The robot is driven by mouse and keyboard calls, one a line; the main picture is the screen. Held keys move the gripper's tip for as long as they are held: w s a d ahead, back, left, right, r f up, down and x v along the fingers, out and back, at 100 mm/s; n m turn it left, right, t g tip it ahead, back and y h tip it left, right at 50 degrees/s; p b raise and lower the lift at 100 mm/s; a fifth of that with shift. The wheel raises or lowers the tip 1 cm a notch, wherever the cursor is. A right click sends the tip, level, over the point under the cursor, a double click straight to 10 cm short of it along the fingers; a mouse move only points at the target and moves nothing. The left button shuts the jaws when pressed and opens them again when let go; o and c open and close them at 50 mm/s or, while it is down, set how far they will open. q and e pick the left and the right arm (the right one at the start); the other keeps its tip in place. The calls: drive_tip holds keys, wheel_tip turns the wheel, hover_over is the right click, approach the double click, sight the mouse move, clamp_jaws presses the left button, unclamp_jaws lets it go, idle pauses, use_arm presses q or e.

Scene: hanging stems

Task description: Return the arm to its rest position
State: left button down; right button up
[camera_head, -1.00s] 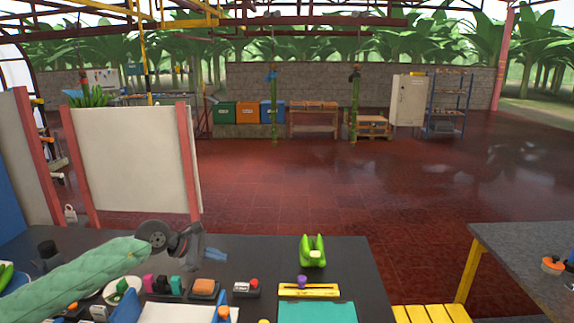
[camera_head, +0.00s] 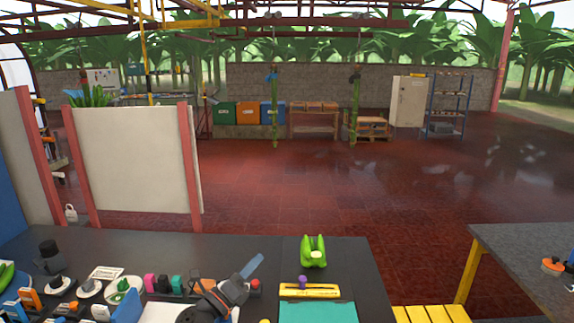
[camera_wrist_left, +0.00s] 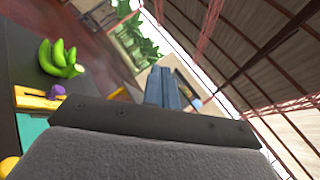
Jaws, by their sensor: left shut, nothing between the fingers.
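My left gripper (camera_head: 257,261) is low in the head view, over the front part of the dark workbench (camera_head: 180,252). Its bluish fingers are together with nothing between them and point up and to the right. In the left wrist view the closed fingers (camera_wrist_left: 163,86) point up toward the roof and plants. My left arm's green sleeve is out of view. My right gripper is not in view.
A green banana bunch (camera_head: 313,252) stands on the bench right of the gripper, behind a yellow tool (camera_head: 309,291) and a teal mat (camera_head: 318,313). Several small items line the bench's left side. A grey table (camera_head: 525,250) stands at right.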

use_arm(q)
drive_tip(key=s+a+f+n+g+y, duration=0.2)
drive_tip(key=s+a+f+n+y, duration=0.55)
drive_tip(key=n, duration=0.55)
drive_tip(key=s+a+f+n+g+y, duration=0.1)
drive_tip(key=s+a+f+n+y, duration=0.4)
drive_tip(key=f+n+y, duration=0.5)
drive_tip(key=s+f+n+g+h, duration=0.2)
drive_tip(key=s+f+n+g, duration=0.4)
drive_tip(key=s, duration=0.6)
drive_tip(key=s+f+n+g+h, duration=0.1)
drive_tip(key=s+f+n+g, duration=0.3)
drive_tip(key=s+f, duration=0.5)
drive_tip(key=s+d+f+b, duration=0.1)
drive_tip(key=f+b, duration=0.2)
drive_tip(key=f, duration=0.5)
drive_tip(key=s+d+f+g+b, duration=0.1)
drive_tip(key=s+d+f+b, duration=0.1)
drive_tip(key=f, duration=0.6)
drive_tip(key=s+d+f+g+h+b, duration=0.1)
drive_tip(key=d+f+b, duration=0.1)
drive_tip(key=f+b, duration=0.3)
wheel_tip(320, 180, down, 3)
drive_tip(key=shift+s+r, duration=0.1)
drive_tip(key=shift+s, duration=0.2)
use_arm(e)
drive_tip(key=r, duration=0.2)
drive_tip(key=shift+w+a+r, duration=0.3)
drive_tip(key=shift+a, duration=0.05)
